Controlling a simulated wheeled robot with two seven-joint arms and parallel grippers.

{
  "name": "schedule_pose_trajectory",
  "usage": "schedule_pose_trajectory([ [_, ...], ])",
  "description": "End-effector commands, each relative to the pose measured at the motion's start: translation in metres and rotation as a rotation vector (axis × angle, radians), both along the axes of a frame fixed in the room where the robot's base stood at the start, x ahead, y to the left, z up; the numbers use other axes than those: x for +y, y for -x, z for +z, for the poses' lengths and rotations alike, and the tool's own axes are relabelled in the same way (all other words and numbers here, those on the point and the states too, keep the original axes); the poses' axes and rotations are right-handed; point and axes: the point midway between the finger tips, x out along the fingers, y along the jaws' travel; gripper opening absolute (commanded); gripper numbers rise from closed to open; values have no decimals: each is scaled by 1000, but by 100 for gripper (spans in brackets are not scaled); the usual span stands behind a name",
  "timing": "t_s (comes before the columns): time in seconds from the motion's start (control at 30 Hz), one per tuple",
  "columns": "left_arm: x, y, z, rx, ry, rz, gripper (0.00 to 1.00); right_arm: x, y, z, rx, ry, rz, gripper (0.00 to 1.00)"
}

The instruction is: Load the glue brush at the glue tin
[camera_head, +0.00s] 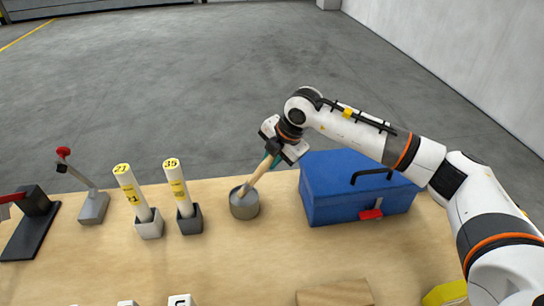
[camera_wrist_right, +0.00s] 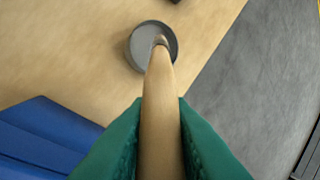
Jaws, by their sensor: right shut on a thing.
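The glue tin (camera_head: 244,204) is a small grey open cup on the wooden table, left of the blue box. It also shows in the right wrist view (camera_wrist_right: 135,50). My right gripper (camera_head: 272,156) is above and to the right of the tin. Its green fingers are shut on the wooden handle of the glue brush (camera_head: 259,172). The brush is tilted, and its lower end reaches into the tin's opening. In the right wrist view the brush handle (camera_wrist_right: 160,110) runs between the fingers toward the tin. The bristles are hidden in the tin. My left gripper is not in view.
A blue toolbox (camera_head: 345,190) with a dark handle stands close to the right of the tin. Two yellow-labelled tubes (camera_head: 130,190) (camera_head: 176,186) stand in small holders to the left. A red-knobbed lever (camera_head: 92,205) is farther left. A wooden block (camera_head: 335,293) lies at the front.

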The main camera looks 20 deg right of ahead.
Motion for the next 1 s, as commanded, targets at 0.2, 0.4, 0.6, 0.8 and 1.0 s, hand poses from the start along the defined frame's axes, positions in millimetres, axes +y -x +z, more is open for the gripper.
schedule_pose_trajectory([
  [0.2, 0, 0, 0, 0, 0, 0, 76, 0, 0, 0, 0, 0, 0, 0],
  [0.4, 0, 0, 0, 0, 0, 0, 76, 0, 0, 0, 0, 0, 0, 0],
  [0.6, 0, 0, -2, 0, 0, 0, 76, 0, 0, -1, 0, 0, 0, 0],
  [0.8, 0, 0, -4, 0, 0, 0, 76, 0, 0, -4, 0, 0, 0, 0],
  [1.0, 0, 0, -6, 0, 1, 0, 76, 0, 0, -6, 0, 0, 0, 0],
])
